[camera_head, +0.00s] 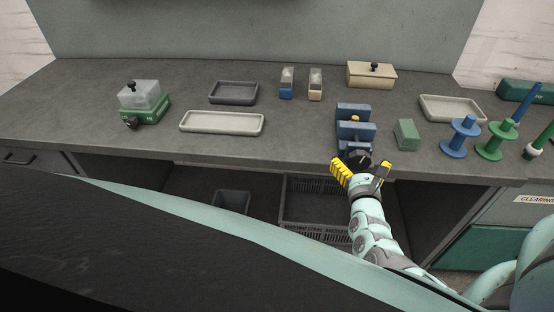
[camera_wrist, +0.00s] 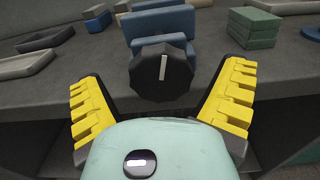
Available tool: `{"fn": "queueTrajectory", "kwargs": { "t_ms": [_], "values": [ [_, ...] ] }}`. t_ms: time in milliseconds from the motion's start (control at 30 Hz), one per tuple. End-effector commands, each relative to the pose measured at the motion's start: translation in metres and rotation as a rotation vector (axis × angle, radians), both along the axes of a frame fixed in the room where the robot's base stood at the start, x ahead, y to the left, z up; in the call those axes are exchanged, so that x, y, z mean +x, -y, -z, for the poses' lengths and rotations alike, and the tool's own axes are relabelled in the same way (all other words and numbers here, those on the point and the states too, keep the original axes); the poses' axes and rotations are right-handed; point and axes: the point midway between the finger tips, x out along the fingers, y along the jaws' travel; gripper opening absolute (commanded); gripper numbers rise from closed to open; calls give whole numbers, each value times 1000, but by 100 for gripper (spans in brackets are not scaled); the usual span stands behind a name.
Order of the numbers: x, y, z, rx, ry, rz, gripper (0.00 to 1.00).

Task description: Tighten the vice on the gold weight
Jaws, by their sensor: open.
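The blue vice (camera_head: 356,133) stands near the bench's front edge, its jaws showing as two blue blocks. The gold weight (camera_head: 355,118) shows as a small gold bit between the jaws; whether both jaws touch it cannot be told. In the wrist view the vice (camera_wrist: 160,22) is straight ahead, with its black knob (camera_wrist: 161,73) facing me and a white line upright on it. My gripper (camera_head: 361,166) is open with yellow ridged fingers. In the wrist view the fingers of my gripper (camera_wrist: 162,98) stand left and right of the knob, apart from it.
A green block stack (camera_head: 406,135) sits right of the vice, with blue (camera_head: 460,137) and green (camera_head: 495,141) spools beyond. Trays (camera_head: 222,123) and a clear-lidded green box (camera_head: 143,103) lie left. The bench front is clear left of the vice.

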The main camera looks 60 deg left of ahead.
Motion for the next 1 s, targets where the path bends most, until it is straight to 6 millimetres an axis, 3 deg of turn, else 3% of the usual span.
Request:
{"fn": "queueTrajectory", "kwargs": {
  "t_ms": [433,1000],
  "values": [
    [3,-6,0,1,-1,-4,94],
    [4,-6,-1,1,1,-2,35]
  ]
}}
